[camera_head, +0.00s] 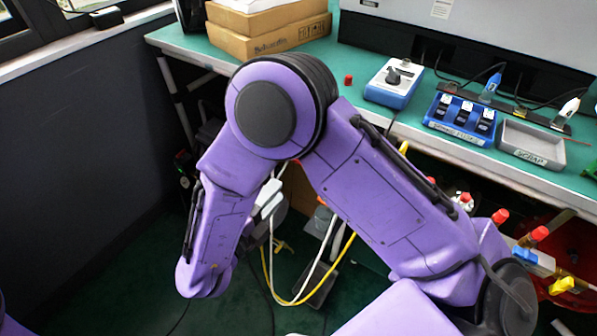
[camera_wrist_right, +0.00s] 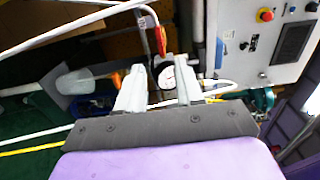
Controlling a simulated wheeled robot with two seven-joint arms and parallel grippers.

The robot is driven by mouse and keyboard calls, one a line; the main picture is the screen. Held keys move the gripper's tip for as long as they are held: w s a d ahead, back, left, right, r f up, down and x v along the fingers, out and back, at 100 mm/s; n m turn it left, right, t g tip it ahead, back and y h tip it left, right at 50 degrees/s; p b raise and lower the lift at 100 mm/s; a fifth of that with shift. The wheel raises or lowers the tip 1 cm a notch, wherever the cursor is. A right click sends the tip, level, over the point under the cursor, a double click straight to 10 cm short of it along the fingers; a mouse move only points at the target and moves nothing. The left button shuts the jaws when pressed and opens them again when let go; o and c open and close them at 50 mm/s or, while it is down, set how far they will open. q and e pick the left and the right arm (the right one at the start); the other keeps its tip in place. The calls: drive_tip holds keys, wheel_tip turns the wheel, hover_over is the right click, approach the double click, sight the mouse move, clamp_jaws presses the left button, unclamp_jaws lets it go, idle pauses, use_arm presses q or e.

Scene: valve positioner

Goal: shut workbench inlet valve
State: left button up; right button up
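My right gripper (camera_wrist_right: 159,68) is open in the wrist view, its two pale fingers spread apart with nothing clearly held between them. A red lever-like handle (camera_wrist_right: 161,40) on a white pipe is just beyond the fingertips, and a round white gauge (camera_wrist_right: 166,77) shows in the gap. I cannot tell whether this handle is the workbench inlet valve. In the head view the right gripper (camera_head: 268,198) is low beside the bench, partly hidden behind my purple arm. A small yellow part (camera_head: 282,246) shows just below it. My left gripper is not in view.
The green workbench (camera_head: 360,60) carries boxes (camera_head: 268,35), a blue dial unit (camera_head: 394,82), a blue tray (camera_head: 461,118) and a scrap tray (camera_head: 530,143). White and yellow hoses (camera_head: 300,302) hang below. A control panel (camera_wrist_right: 262,42) is at the wrist view's upper right.

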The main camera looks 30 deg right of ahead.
drive_tip(key=x, duration=1)
drive_tip(key=shift+d+b, duration=0.2)
drive_tip(key=shift+b, duration=0.2)
clamp_jaws()
